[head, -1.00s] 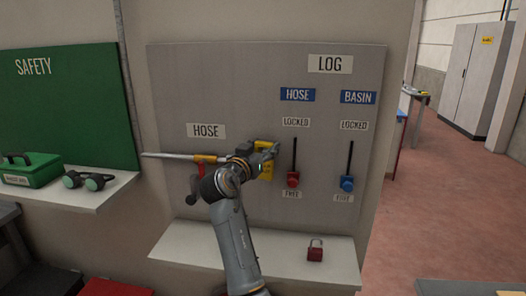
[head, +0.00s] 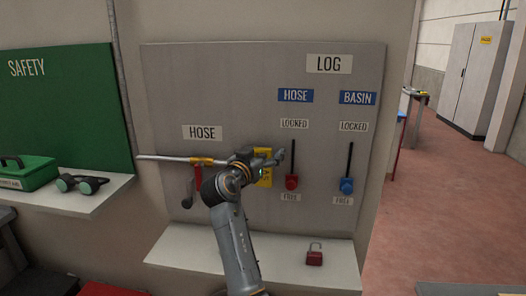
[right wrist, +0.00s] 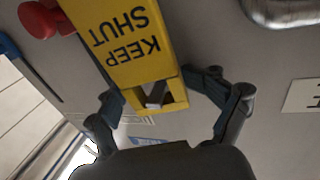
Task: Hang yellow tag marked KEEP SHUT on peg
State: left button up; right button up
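The yellow tag (right wrist: 128,38) marked KEEP SHUT lies flat against the grey board, upside down in the right wrist view. A short grey peg (right wrist: 156,96) shows inside the cut-out at the tag's end. In the head view the tag (head: 264,168) hangs on the board, partly hidden by my right gripper (head: 277,156). The right gripper (right wrist: 152,90) has its fingers spread, one on each side of the tag's cut-out end. Whether a finger still touches the tag's edge is hard to tell. My left gripper is not in view.
A red knob (head: 292,182) and a blue knob (head: 347,185) sit right of the tag. A hose valve with a red handle (head: 198,180) is at its left. A red padlock (head: 315,255) stands on the shelf (head: 200,250) below.

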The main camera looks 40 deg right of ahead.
jog(key=shift+s+a+r, duration=0.15)
jog(key=shift+a+r, duration=0.1)
jog(key=shift+a, duration=0.1)
jog(key=v, duration=1.2)
